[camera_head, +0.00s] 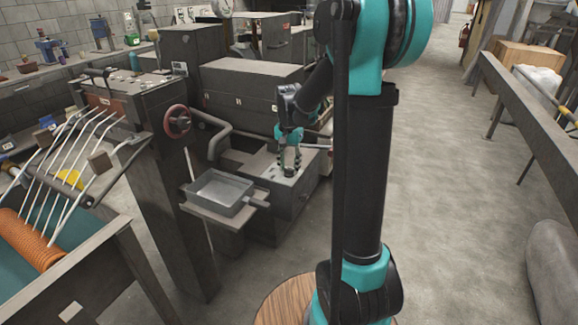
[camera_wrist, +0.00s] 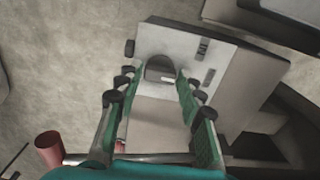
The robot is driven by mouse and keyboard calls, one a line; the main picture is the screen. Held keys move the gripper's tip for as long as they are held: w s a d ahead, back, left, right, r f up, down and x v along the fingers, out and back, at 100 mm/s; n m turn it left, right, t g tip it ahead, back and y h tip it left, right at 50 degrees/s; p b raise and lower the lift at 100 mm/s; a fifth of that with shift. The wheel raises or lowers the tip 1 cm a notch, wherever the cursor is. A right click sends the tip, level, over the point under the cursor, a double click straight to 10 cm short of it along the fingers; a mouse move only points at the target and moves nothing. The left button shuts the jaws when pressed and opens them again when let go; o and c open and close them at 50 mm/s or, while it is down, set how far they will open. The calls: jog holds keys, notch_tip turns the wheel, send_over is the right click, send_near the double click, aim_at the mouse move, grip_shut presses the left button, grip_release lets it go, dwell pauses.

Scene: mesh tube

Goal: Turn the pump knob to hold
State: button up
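The pump knob (camera_wrist: 158,66) is a dark round knob on the pale top of a grey box (camera_wrist: 200,45) in the wrist view. A light bar-like patch shows at its lower edge; I cannot read which setting it faces. My gripper (camera_wrist: 161,80) is open, with one green-and-black finger on each side of the knob and a visible gap to each. In the head view my gripper (camera_head: 290,153) points down over the top of the grey pump box (camera_head: 298,203), close above the knob. The fingers partly hide the knob there.
A grey tray (camera_head: 219,191) sits left of the pump box. A red cylinder-like end (camera_wrist: 49,148) shows low in the wrist view. Clear floor (camera_head: 440,200) lies to the right.

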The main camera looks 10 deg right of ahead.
aim_at(289, 169)
jog(key=shift+o, duration=1.1)
notch_tip(289, 169, up, 12)
jog(key=s+d+f+n+t, duration=0.2)
jog(key=s+f+n, duration=0.1)
jog(key=s+f, duration=0.6)
jog(key=s+d+f+n+t, duration=0.2)
jog(key=s+f+n, duration=0.2)
jog(key=s+f, duration=0.5)
jog(key=s, duration=0.4)
jog(key=shift+s, duration=0.2)
